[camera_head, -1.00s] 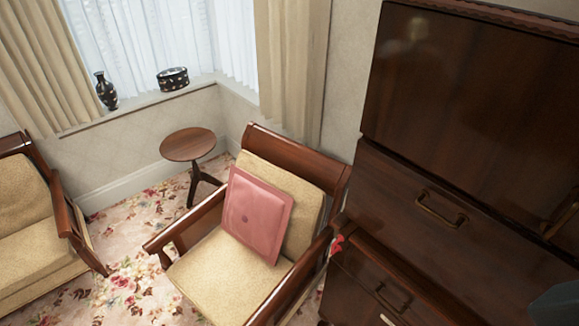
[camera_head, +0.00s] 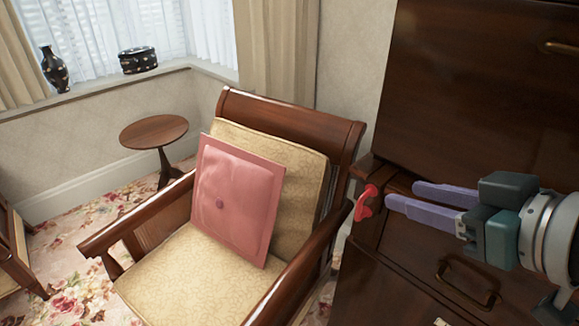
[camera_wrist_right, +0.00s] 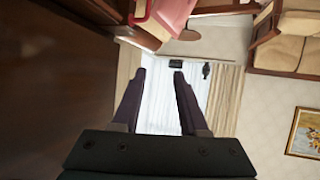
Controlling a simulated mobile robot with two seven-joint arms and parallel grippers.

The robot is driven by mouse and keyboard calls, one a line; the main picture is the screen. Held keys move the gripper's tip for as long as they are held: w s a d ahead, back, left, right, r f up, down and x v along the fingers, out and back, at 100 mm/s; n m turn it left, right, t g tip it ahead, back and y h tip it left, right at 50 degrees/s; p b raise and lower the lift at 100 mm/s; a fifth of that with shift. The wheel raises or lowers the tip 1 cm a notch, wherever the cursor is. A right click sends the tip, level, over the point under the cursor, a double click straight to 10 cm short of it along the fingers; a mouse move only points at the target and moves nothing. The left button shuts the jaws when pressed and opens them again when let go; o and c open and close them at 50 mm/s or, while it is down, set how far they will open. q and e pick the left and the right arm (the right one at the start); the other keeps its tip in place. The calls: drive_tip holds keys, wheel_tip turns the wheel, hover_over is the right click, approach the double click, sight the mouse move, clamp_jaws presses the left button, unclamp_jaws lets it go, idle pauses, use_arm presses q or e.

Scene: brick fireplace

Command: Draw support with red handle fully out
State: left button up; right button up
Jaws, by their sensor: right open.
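The red handle (camera_head: 367,203) sticks out at the left front edge of the dark wooden cabinet (camera_head: 480,110) in the head view, on the end of the support beside the drawer. My right gripper (camera_head: 401,195) comes in from the right with its two purple fingers parted. Its fingertips appear just right of the red handle, apart from it, with nothing between them. My left gripper is not in view.
An armchair (camera_head: 345,140) with a pink cushion (camera_head: 235,200) stands close left of the cabinet, its armrest near the red handle. A small round table (camera_head: 154,131) stands behind it. A brass drawer handle (camera_head: 467,283) is below my right gripper.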

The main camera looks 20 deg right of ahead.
sight(356, 221)
drive_tip(key=w+d+f+t+y+b, duration=0.1)
drive_tip(key=w+d+f+t+b, duration=0.15)
drive_tip(key=f+b, duration=0.65)
drive_tip(key=w+d+f+t+y+b, duration=0.1)
drive_tip(key=d+f+t+y+b, duration=0.15)
drive_tip(key=f+b, duration=0.55)
drive_tip(key=shift+n+h, duration=0.4)
drive_tip(key=shift+h, duration=0.05)
drive_tip(key=w+b, duration=0.1)
drive_tip(key=w, duration=0.2)
drive_tip(key=w+a+r+b, duration=0.1)
drive_tip(key=w, duration=0.2)
drive_tip(key=w+a+r+b, duration=0.1)
drive_tip(key=w+b, duration=0.1)
drive_tip(key=w, duration=0.1)
drive_tip(key=shift+w+a+r, duration=0.1)
drive_tip(key=shift+w+a, duration=0.1)
drive_tip(key=shift+a, duration=0.05)
drive_tip(key=shift+c, duration=0.4)
clamp_jaws()
